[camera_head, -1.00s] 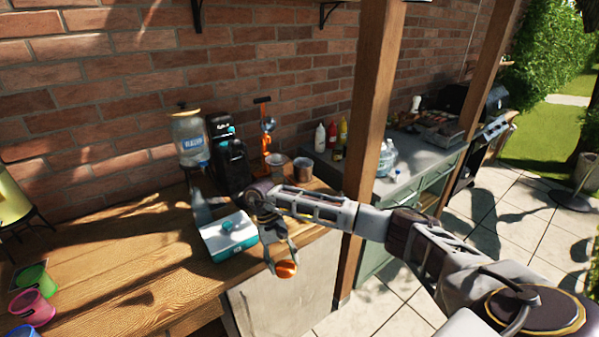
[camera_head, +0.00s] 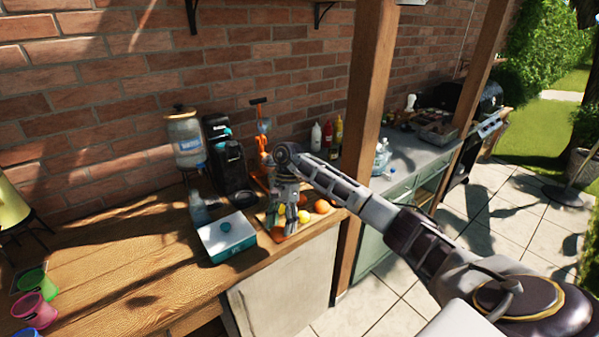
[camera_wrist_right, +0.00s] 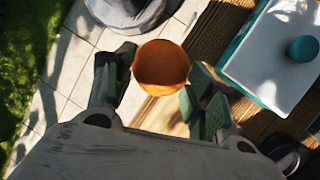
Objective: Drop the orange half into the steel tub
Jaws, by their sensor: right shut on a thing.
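The orange half (camera_wrist_right: 160,68) is between the fingers of my right gripper in the right wrist view, near their tips. My right gripper (camera_head: 284,228) is shut on it and points down over the right end of the wooden counter in the head view. There I cannot clearly make out the held half against the gripper and the fruit around it. I cannot make out the steel tub in either view now; my right arm and gripper cover part of the counter's back right. My left gripper is not in view.
A white and teal box (camera_head: 227,237) stands left of the gripper. Lemons (camera_head: 304,216) and an orange (camera_head: 322,206) lie beside it. A black coffee machine (camera_head: 226,155) and water jar (camera_head: 186,140) stand behind. A wooden post (camera_head: 362,130) rises to the right.

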